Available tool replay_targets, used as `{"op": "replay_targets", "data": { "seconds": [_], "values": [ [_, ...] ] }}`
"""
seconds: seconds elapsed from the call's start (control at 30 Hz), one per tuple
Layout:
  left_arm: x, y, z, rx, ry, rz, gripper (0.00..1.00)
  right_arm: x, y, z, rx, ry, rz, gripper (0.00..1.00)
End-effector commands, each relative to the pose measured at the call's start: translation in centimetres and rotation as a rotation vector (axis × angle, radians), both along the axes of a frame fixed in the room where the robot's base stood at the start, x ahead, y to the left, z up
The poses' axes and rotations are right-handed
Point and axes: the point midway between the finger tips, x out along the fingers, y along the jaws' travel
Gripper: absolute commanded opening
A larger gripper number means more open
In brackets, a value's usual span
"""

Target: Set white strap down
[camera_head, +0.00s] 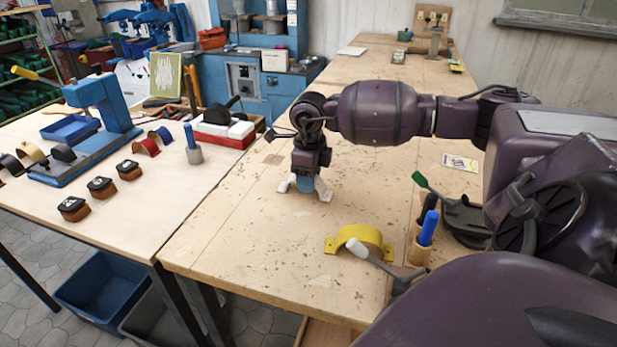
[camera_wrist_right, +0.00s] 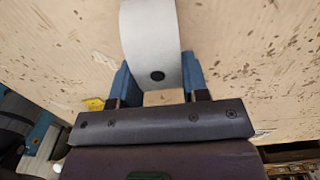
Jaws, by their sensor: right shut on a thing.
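The white strap (camera_head: 324,190) is an arched band at the middle table, partly hidden behind my right gripper (camera_head: 305,186). Its two ends stick out on either side of the blue fingers, at or just above the tabletop; I cannot tell if it touches. In the right wrist view the strap (camera_wrist_right: 150,40) runs up from between the fingers, with a dark round hole near its lower end. My right gripper is shut on it, pointing down. My left gripper is not in view.
The left bench (camera_head: 150,200) holds a blue press (camera_head: 105,105) and several straps. The table left of my gripper is clear.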

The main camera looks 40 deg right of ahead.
Motion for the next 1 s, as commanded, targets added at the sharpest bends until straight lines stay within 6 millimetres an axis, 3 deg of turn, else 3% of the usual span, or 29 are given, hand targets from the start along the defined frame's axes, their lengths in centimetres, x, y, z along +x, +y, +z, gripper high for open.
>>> {"op": "replay_targets", "data": {
  "seconds": [0.33,0.37,0.53,0.83,1.0],
  "values": [
    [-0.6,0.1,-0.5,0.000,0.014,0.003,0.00,0.0,0.0,-0.3,0.000,0.000,0.001,0.16],
    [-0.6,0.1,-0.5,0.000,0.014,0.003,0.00,0.0,0.0,-0.3,0.000,0.000,0.001,0.43],
    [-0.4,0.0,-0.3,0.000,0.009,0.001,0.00,0.0,0.0,-0.2,0.000,-0.001,0.000,0.67],
    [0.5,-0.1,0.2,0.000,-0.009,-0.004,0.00,0.0,0.0,0.0,0.000,-0.002,0.000,0.67],
    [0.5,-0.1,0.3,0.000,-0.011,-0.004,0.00,0.1,0.0,1.6,0.000,-0.006,0.001,0.67]
  ]
}}
